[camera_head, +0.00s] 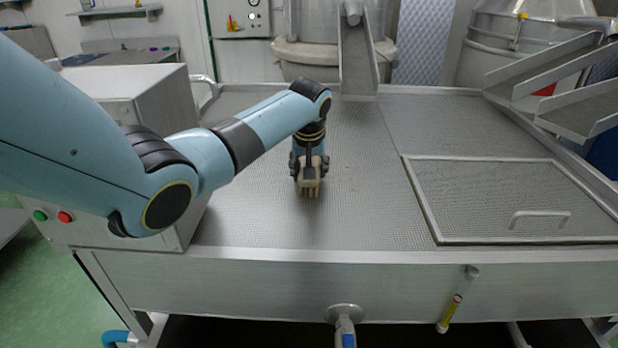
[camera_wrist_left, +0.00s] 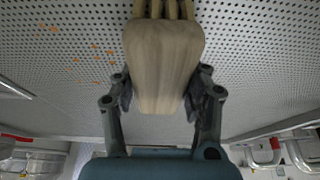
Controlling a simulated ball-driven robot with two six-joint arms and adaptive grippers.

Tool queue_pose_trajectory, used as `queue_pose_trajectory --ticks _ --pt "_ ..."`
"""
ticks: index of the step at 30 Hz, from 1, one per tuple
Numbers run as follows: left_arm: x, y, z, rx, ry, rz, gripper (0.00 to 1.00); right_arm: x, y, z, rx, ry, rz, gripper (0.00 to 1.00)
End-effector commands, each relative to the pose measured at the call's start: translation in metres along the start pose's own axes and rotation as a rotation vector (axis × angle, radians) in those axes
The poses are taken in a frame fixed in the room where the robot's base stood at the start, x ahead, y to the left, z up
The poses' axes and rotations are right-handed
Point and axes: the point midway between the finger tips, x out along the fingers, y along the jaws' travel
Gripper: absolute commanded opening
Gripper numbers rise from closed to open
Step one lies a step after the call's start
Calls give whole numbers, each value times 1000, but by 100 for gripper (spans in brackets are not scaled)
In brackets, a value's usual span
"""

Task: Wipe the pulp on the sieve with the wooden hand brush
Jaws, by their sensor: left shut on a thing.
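My left gripper (camera_head: 310,165) is shut on the wooden hand brush (camera_head: 311,186), which points its pale bristles down at the perforated sieve (camera_head: 260,200). In the left wrist view the brush's wooden body (camera_wrist_left: 165,65) sits between the two fingers of the gripper (camera_wrist_left: 160,95), with the bristles at the top edge. I cannot tell whether the bristles touch the sieve. Small orange specks of pulp (camera_wrist_left: 95,46) lie scattered on the sieve beside the brush; they show faintly right of the gripper in the head view (camera_head: 350,180). My right gripper is not in view.
A framed mesh hatch with a handle (camera_head: 540,217) lies on the right of the sieve. A metal chute (camera_head: 357,50) comes down at the back centre, and sloped metal trays (camera_head: 560,80) stand at the right. A steel box (camera_head: 150,90) stands at the left. The sieve's front middle is clear.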

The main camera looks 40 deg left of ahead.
Motion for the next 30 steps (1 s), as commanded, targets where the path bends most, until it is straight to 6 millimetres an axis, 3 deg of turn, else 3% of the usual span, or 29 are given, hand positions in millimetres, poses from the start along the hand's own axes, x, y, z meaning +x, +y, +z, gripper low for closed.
queue_pose_trajectory --ticks 12,20,30 --pt "15 0 -29 -1 5 1 11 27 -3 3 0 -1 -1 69" --pt "17 0 -39 -1 4 0 11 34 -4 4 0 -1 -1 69" --pt "29 0 -65 -1 4 0 11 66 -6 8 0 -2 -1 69"
